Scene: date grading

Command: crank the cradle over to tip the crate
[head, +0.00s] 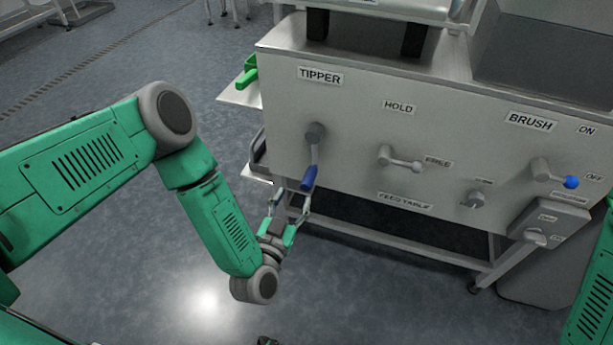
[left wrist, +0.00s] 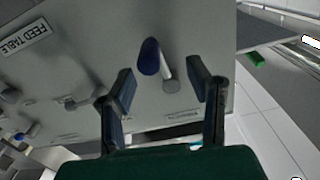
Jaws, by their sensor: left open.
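The tipper crank (head: 314,152) is on the grey panel under the TIPPER label, its arm hanging down to a blue handle (head: 309,178). My left gripper (head: 291,203) is open just below the blue handle. In the left wrist view the blue handle (left wrist: 149,57) lies between and beyond the two open fingers (left wrist: 166,95), and I see no contact. The crate and cradle are not clearly visible; only dark supports (head: 414,38) and the lower edge of something pale show on top of the machine. My right gripper is not in view.
The HOLD lever (head: 400,162), a small knob (head: 476,199) and the BRUSH lever with a blue ball (head: 571,182) are to the right on the same panel. A green-handled item (head: 247,75) is on a shelf at the machine's left. The floor at left is open.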

